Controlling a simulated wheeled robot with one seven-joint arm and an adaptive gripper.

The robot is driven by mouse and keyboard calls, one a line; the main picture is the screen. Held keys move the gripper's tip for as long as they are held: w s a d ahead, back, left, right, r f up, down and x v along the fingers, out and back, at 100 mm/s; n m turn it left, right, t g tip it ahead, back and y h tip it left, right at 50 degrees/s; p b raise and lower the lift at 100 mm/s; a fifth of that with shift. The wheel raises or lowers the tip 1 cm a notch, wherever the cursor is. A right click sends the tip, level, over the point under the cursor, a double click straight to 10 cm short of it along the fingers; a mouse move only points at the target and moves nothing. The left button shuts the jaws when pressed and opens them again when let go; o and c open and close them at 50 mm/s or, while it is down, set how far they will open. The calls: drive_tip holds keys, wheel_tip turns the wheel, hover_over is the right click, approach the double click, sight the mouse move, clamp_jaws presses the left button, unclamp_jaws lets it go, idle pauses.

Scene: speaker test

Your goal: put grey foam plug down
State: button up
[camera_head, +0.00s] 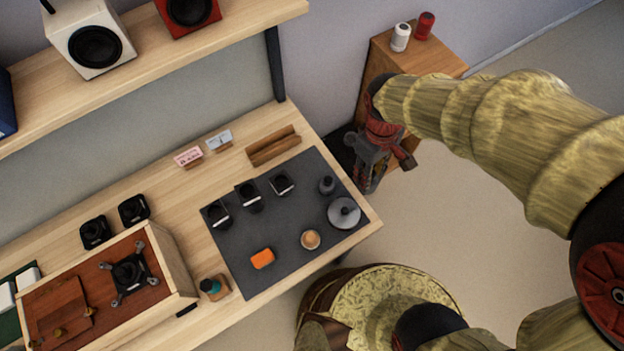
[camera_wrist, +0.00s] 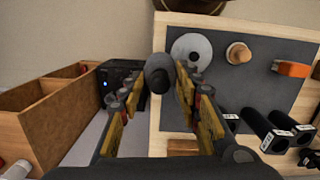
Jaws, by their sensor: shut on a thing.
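My gripper (camera_wrist: 158,92) is shut on the dark grey foam plug (camera_wrist: 158,72), which shows between its fingers in the wrist view. In the head view my gripper (camera_head: 372,165) hangs off the right end of the workbench, and the plug cannot be made out there. In the wrist view the plug appears just beside the left edge of the dark grey mat (camera_wrist: 225,82). The mat (camera_head: 285,240) lies on the bench. Its contact with any surface cannot be seen.
The mat bears a grey disc (camera_head: 344,212), a small dark knobbed piece (camera_head: 327,184), a tan plug (camera_head: 310,239), an orange block (camera_head: 262,258) and several black tubes. Bare mat lies mid-right. A wooden cabinet (camera_head: 400,60) with two cans stands behind my gripper.

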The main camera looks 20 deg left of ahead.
drive_tip(key=s+a+r+m, duration=0.1)
drive_tip(key=a, duration=0.5)
drive_tip(key=shift+t+y, duration=0.3)
drive_tip(key=shift+y, duration=0.1)
drive_tip(key=w+a+f+b, duration=0.1)
drive_tip(key=w+a+f, duration=0.1)
drive_tip(key=a+f, duration=0.2)
drive_tip(key=w+a+f+b, duration=0.2)
drive_tip(key=a+f, duration=0.2)
drive_tip(key=w+a+f+b, duration=0.1)
drive_tip(key=w+a+f, duration=0.2)
drive_tip(key=f, duration=0.1)
drive_tip(key=shift+a+f, duration=0.2)
drive_tip(key=shift+a, duration=0.2)
drive_tip(key=o, duration=1.3)
drive_tip(key=shift+s, duration=0.1)
